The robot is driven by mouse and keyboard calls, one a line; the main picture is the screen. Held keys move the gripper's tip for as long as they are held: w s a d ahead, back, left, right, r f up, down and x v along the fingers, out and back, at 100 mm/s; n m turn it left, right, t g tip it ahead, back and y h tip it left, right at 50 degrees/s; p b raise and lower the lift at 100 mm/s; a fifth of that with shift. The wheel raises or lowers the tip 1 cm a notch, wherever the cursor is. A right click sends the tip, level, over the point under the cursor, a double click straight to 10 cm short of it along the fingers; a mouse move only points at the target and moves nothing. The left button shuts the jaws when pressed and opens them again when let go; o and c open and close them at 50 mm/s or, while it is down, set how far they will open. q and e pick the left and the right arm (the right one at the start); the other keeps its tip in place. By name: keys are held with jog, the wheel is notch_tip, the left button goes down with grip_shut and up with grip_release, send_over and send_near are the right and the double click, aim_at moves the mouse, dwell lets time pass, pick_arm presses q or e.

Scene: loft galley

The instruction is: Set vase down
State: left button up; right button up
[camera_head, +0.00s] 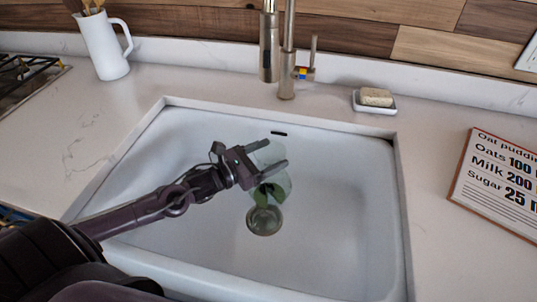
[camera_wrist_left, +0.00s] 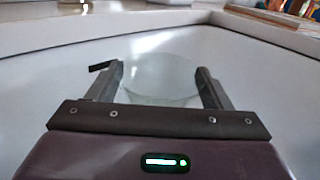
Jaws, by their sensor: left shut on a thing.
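A clear, pale greenish glass vase (camera_head: 277,181) is over the sink basin (camera_head: 335,200), close to the round drain (camera_head: 265,220). My left gripper (camera_head: 277,153) is shut on it, with one finger on each side of the glass. In the left wrist view the vase (camera_wrist_left: 160,78) sits between the two fingers of the gripper (camera_wrist_left: 160,90). A darker green patch shows at the vase's lower end. I cannot tell whether the vase touches the basin floor. My right gripper is not in view.
The faucet (camera_head: 287,60) stands behind the sink. A soap dish (camera_head: 374,106) with a soap bar (camera_head: 377,96) is at its back right. A white pitcher (camera_head: 103,45) with utensils stands at the back left. A recipe board (camera_head: 500,185) lies on the right counter.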

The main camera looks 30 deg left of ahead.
pick_arm(q)
jog(key=o, duration=2)
jog(key=shift+f, duration=0.1)
jog(key=shift+o, duration=0.2)
jog(key=shift+r+p, duration=0.45)
jog(key=shift+r, duration=0.05)
jog(key=shift+s+r+p, duration=0.15)
jog(key=shift+r+p, duration=0.05)
jog(key=shift+p, duration=0.1)
jog(key=v, duration=0.7)
jog(key=shift+a, duration=0.15)
jog(key=shift+s+f, duration=0.1)
jog(key=shift+f, duration=0.05)
